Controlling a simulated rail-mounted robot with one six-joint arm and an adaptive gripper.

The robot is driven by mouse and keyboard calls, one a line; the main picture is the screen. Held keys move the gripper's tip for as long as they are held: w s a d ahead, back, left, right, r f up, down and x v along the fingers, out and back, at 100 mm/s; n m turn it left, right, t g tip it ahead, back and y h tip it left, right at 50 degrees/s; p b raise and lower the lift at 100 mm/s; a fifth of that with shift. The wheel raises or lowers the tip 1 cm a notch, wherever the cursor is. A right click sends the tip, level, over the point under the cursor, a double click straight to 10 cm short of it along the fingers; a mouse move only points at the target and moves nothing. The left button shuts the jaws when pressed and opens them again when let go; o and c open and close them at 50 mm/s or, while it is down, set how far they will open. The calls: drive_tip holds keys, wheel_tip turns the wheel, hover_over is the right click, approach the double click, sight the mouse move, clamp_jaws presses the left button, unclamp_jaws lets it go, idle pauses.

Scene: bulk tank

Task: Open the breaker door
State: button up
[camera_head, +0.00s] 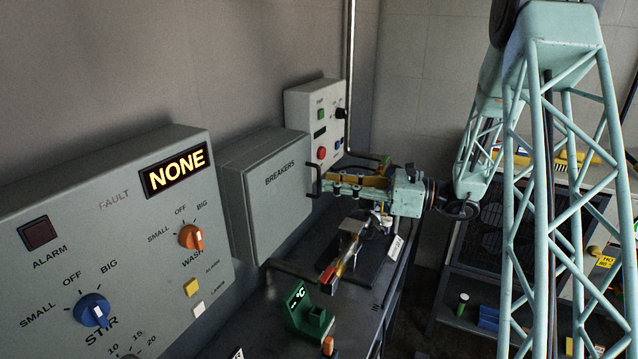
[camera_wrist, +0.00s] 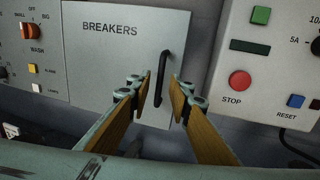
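The breaker door (camera_head: 280,205) is a flat grey panel marked BREAKERS on a wall box, and it looks shut. It fills the middle of the wrist view (camera_wrist: 105,60). Its dark upright bar handle (camera_wrist: 163,80) is on the door's right side, and it also shows in the head view (camera_head: 314,178). My gripper (camera_head: 328,180) reaches in from the right at handle height. In the wrist view its two fingers (camera_wrist: 161,92) stand apart, one on each side of the handle in the picture. I cannot tell whether either finger touches it.
A control panel with a NONE display (camera_head: 175,170) and knobs is left of the box. A panel with a red STOP button (camera_wrist: 240,81) is to the right. Below, a dark bench (camera_head: 250,318) carries a green device (camera_head: 308,315) and other items.

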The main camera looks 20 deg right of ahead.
sight(319, 193)
drive_tip(key=shift+b+x, duration=0.35)
drive_tip(key=shift+x, duration=1.8)
clamp_jaws()
